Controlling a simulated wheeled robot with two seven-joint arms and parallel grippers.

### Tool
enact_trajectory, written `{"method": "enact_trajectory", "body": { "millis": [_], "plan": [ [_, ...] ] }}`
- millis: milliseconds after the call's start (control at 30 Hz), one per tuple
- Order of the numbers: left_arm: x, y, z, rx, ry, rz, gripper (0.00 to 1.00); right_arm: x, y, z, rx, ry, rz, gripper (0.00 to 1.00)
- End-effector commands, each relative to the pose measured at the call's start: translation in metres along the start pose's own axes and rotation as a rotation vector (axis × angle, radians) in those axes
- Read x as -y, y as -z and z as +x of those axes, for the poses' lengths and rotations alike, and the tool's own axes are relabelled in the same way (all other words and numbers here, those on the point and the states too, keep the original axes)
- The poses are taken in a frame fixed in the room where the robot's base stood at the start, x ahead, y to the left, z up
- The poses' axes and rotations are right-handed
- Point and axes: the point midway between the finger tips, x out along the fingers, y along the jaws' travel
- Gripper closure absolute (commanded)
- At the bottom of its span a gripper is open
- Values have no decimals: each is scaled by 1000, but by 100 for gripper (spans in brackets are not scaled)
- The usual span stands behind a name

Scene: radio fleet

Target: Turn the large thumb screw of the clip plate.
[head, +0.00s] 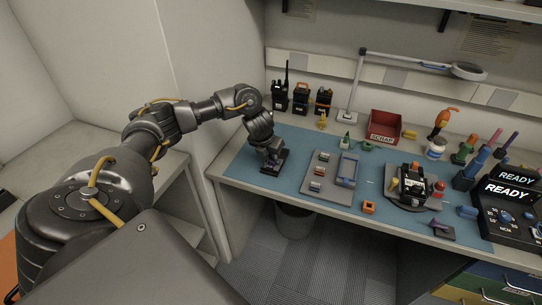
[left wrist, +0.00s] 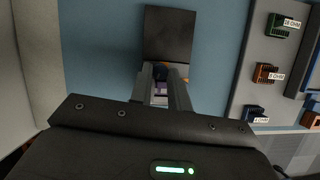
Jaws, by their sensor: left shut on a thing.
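The clip plate is a dark plate (head: 281,168) lying on the blue mat at its left end, and it also shows at the top middle of the left wrist view (left wrist: 168,32). My left gripper (head: 269,152) is right over the plate, pointing down. In the left wrist view its two fingers (left wrist: 163,74) are closed around a small dark and purple piece (left wrist: 161,88), which looks like the large thumb screw. The fingers hide most of the screw, so its turn angle cannot be read. My right gripper is not in view.
A grey tray (head: 323,188) with small labelled blocks lies just right of the plate. Radios (head: 300,98) stand behind at the wall. A lamp (head: 350,115), a red scrap bin (head: 384,127) and a black device on a dark stand (head: 412,184) are farther right. Bare mat surrounds the plate.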

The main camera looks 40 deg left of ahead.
Motion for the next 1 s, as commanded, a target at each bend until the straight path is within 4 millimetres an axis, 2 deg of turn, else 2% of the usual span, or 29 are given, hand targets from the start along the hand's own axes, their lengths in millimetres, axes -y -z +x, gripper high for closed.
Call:
{"method": "enact_trajectory", "body": {
  "millis": [33,333,367,433,767,867,1000],
  "plan": [
    [0,1,4,2,9,21,100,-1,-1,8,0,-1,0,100],
    [1,0,0,1,17,40,100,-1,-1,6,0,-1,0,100],
    [1,0,0,1,17,40,79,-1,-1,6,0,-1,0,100],
    [0,0,0,1,17,40,72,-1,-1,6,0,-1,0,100],
    [0,0,-4,2,18,40,72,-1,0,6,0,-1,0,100],
    [0,-1,-17,4,19,40,72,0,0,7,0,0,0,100],
    [0,-1,-44,6,18,43,72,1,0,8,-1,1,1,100]
  ]
}}
